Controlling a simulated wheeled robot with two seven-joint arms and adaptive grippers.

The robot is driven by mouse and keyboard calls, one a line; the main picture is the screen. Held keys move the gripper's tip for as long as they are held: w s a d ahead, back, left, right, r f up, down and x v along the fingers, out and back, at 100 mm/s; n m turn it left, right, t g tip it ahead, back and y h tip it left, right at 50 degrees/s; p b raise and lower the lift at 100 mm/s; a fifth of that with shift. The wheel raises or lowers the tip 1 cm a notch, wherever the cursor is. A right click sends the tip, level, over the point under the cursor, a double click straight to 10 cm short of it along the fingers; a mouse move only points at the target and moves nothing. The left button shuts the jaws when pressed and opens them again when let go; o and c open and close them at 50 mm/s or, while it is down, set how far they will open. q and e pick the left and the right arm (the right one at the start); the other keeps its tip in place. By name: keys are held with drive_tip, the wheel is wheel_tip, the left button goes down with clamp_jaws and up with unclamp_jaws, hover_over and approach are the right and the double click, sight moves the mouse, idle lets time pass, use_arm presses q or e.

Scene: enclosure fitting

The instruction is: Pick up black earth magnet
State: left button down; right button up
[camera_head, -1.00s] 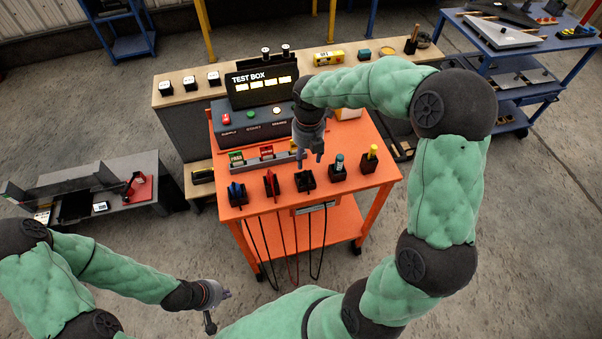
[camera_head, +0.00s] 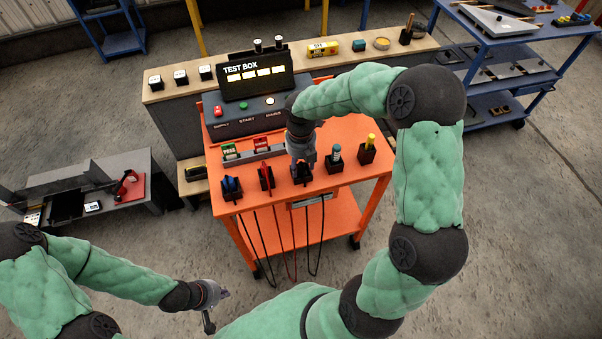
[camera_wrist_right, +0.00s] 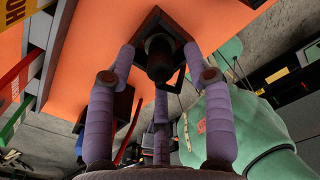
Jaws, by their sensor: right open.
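The black earth magnet (camera_head: 304,180) sits in a square dark holder on the orange trolley top, mostly hidden under my right gripper. In the right wrist view the black magnet (camera_wrist_right: 160,58) shows as a dark cylinder with a thin bent lead. My right gripper (camera_head: 302,170) points down at it. In the wrist view its purple-grey fingers (camera_wrist_right: 160,85) are open, apart on either side of the magnet; contact cannot be told. My left gripper (camera_head: 218,308) is empty, fingers apart, low in front of the trolley and far from the magnet.
The test box (camera_head: 255,85) is behind. Cables hang in front.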

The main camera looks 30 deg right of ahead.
drive_tip(key=shift+f, duration=0.6)
drive_tip(key=shift+r, duration=0.1)
drive_tip(key=shift+c, duration=0.3)
clamp_jaws()
